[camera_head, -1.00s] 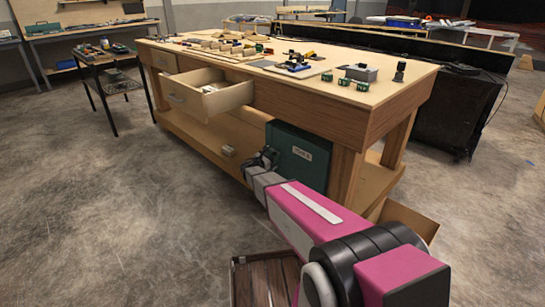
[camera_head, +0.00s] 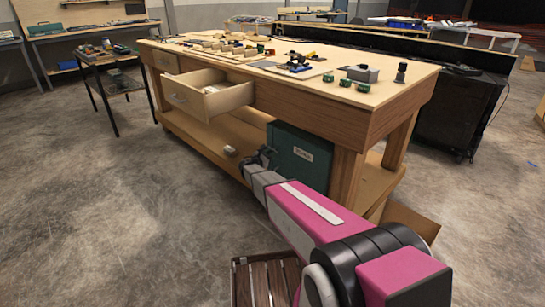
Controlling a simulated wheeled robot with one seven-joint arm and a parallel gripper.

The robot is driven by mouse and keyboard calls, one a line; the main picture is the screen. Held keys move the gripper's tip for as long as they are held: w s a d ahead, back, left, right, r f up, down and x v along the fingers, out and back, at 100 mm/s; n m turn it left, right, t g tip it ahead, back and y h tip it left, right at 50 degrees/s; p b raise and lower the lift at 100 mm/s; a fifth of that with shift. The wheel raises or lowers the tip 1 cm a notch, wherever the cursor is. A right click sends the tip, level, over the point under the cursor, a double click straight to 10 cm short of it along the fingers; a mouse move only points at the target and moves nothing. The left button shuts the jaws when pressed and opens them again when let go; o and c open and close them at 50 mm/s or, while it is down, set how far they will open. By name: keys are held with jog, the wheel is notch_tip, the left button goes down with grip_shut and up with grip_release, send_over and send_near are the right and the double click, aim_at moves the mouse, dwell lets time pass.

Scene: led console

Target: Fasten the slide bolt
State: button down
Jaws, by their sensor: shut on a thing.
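A dark green cabinet (camera_head: 313,157) with a white label stands under the right end of the wooden workbench. My gripper (camera_head: 261,156), dark and small in this view, is at the left edge of the cabinet front. It is shut on a small part there, which its fingers and my wrist hide. The slide bolt itself cannot be made out, so whether it is slid across cannot be told. My pink arm comes in from the lower right and covers the lower part of the cabinet.
The workbench (camera_head: 375,110) carries small parts on top. Its drawer (camera_head: 228,96) is open at the left. A slatted wooden crate (camera_head: 243,285) is on the floor below my arm. A small pale object (camera_head: 229,150) lies on the lower shelf. The floor at left is clear.

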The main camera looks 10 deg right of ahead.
jog(key=c, duration=0.9)
grip_release()
jog(key=shift+w+a, duration=0.15)
jog(key=shift+w, duration=0.1)
jog(key=shift+c, duration=0.2)
jog(key=v, duration=1.1)
